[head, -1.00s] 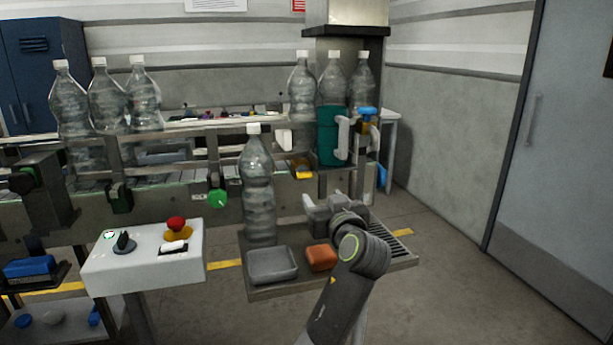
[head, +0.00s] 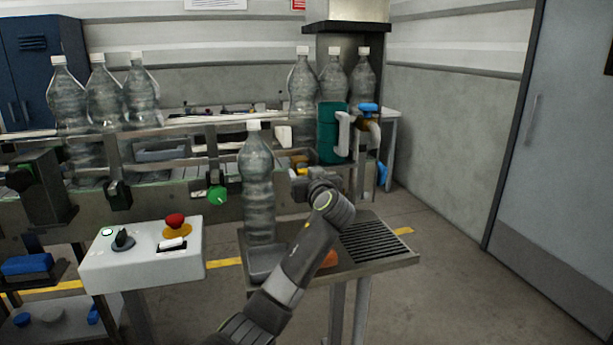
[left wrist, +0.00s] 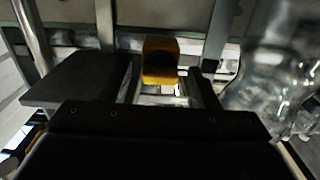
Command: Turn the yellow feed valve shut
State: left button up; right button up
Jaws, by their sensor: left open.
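The yellow feed valve (head: 300,161) shows small on the machine's front rail, just right of the tall clear bottle, and partly hidden by my gripper. In the left wrist view the yellow valve handle (left wrist: 160,60) is ahead, between the two fingers' lines and apart from them. My left gripper (head: 302,186) is just below and in front of the valve in the head view. Its fingers also show in the left wrist view (left wrist: 166,88), spread open with nothing between them. My right gripper is in neither view.
A tall clear bottle (head: 258,190) stands close left of my gripper and shows at the right in the wrist view. A shelf with a grating (head: 375,240) lies below. A green valve (head: 217,194) and a control box (head: 140,262) are to the left.

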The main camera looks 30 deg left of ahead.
pick_arm(q)
jog(key=shift+c, duration=0.6)
jog(key=c, duration=0.9)
